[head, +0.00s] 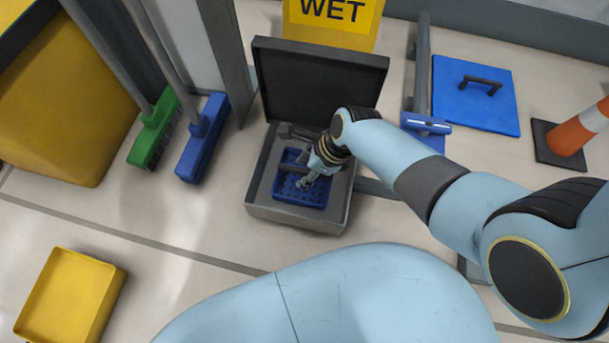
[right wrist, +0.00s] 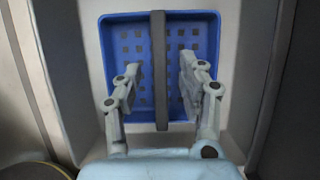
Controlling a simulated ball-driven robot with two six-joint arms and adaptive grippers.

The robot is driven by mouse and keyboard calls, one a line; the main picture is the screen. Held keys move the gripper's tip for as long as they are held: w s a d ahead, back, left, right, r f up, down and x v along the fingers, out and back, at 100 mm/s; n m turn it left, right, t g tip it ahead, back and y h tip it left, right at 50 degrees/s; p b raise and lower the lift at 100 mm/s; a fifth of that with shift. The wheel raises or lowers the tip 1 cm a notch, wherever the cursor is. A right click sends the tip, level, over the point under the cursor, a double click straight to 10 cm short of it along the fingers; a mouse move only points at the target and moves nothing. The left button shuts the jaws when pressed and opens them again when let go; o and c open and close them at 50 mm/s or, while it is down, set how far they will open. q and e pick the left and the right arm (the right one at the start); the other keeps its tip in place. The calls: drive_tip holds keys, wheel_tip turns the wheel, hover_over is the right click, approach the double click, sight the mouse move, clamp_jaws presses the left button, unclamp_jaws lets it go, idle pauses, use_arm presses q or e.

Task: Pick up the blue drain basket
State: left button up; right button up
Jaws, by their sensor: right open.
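The blue drain basket (head: 288,192) sits inside an open grey box (head: 341,200) with a dark raised lid (head: 318,78). The basket has a perforated floor and a dark handle bar across its middle, as the right wrist view shows the basket (right wrist: 210,25) and the handle (right wrist: 159,75). My right gripper (head: 304,183) is over the basket. In the right wrist view my right gripper (right wrist: 161,75) is open, with one finger on each side of the handle and gaps between. I cannot tell whether the fingertips are level with the handle. My left gripper is not in view.
A yellow tray (head: 70,297) lies on the floor at lower left. Green (head: 154,128) and blue (head: 202,138) brushes stand left of the box. A yellow WET sign (head: 333,22) is behind it. A blue hatch (head: 476,95) and an orange cone (head: 578,133) are at right.

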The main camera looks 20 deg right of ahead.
drive_tip(key=shift+f, duration=0.1)
drive_tip(key=shift+c, duration=0.2)
clamp_jaws()
